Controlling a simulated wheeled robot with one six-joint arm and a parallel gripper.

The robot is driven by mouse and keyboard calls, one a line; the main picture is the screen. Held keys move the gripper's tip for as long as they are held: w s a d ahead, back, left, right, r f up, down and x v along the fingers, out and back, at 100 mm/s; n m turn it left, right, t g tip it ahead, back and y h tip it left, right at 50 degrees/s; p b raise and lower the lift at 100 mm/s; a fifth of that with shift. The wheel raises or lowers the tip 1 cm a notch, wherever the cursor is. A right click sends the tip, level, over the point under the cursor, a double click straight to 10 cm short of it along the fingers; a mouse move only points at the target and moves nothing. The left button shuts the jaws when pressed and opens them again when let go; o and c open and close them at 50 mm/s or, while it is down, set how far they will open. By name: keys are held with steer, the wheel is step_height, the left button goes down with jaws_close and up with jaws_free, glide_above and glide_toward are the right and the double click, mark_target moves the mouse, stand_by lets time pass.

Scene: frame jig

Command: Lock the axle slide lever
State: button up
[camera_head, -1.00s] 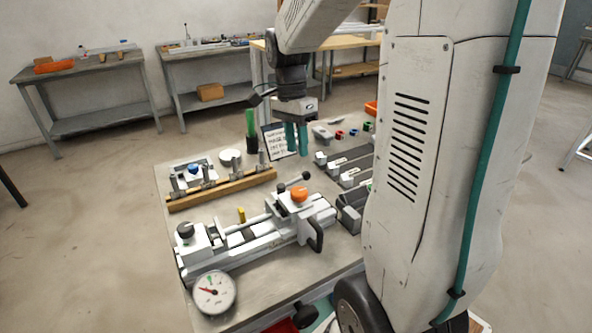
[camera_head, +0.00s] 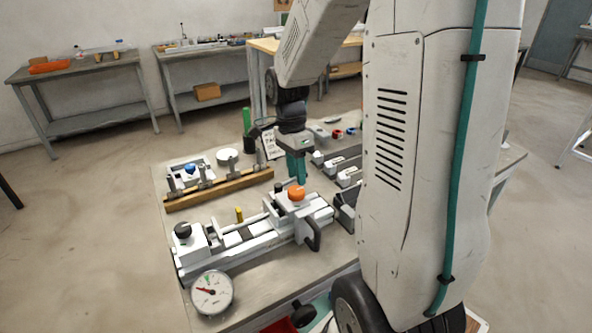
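The frame jig (camera_head: 250,240) is a white and grey slide unit on the table, with a carriage on its right part. The carriage bears an orange knob (camera_head: 296,192), a small black knob (camera_head: 278,187) to its left and a dark loop handle (camera_head: 312,234) on its right side. I cannot tell for sure which is the axle slide lever. My gripper (camera_head: 298,180) points down with two teal fingers, its tips just behind and above the orange knob. Whether they touch anything, or how far apart they are, is not clear. The lever's rear black ball is hidden near the fingers.
A round dial gauge (camera_head: 212,292) stands at the front left. A wooden rail with grey clamps (camera_head: 220,189) lies behind the jig. Grey blocks (camera_head: 345,180) stand at right, partly behind my arm. A green bottle (camera_head: 247,122) is at the back.

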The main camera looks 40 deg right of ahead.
jaws_close()
steer(key=shift+w, duration=0.1)
steer(key=w+a+n+t+h, duration=0.1)
steer(key=w+a+n, duration=0.3)
steer(key=n, duration=1.4)
steer(key=shift+w+a+r+t+h, duration=0.2)
steer(key=shift+w+a+t+h, duration=0.15)
steer(key=shift+w+h, duration=0.55)
steer(key=shift+w, duration=0.1)
